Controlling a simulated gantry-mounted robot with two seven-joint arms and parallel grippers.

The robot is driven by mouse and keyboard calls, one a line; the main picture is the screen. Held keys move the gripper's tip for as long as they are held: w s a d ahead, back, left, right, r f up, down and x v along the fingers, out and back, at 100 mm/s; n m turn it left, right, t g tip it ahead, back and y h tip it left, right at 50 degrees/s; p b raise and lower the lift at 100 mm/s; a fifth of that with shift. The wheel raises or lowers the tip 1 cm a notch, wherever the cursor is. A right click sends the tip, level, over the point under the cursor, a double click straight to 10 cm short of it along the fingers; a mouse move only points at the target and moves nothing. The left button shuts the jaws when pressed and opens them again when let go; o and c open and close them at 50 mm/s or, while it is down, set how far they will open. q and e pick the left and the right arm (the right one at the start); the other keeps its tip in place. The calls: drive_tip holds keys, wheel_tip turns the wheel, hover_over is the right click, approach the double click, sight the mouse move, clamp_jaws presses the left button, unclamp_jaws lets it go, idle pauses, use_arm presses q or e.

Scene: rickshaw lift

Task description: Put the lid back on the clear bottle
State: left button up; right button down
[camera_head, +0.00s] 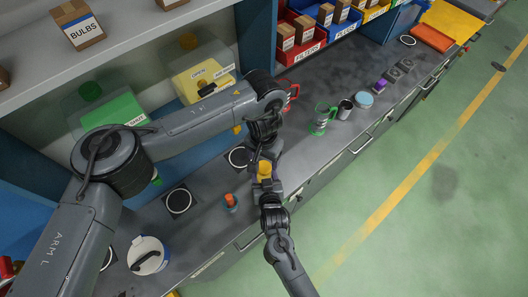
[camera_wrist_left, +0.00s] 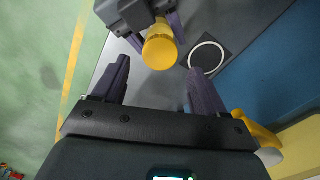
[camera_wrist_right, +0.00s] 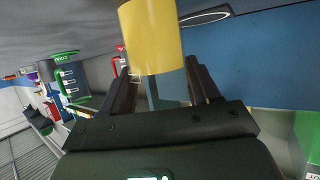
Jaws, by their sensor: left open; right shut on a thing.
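The lid also shows in the head view (camera_head: 264,170) and beyond my left fingertips in the left wrist view (camera_wrist_left: 160,47). The left arm partly covers this spot in the head view.
A small orange-topped object (camera_head: 231,202) and a white tub (camera_head: 148,255) stand on the counter (camera_head: 210,225). White rings on dark pads (camera_head: 178,200) lie nearby.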

sight(264, 167)
use_arm(q)
drive_tip(key=shift+f, duration=2.5)
drive_tip(key=shift+c, duration=0.3)
drive_tip(key=c, duration=1)
drive_tip(key=o, duration=1.2)
drive_tip(key=shift+r, duration=0.15)
wheel_tip(264, 167, up, 12)
use_arm(e)
drive_tip(key=shift+c, duration=0.8)
unclamp_jaws()
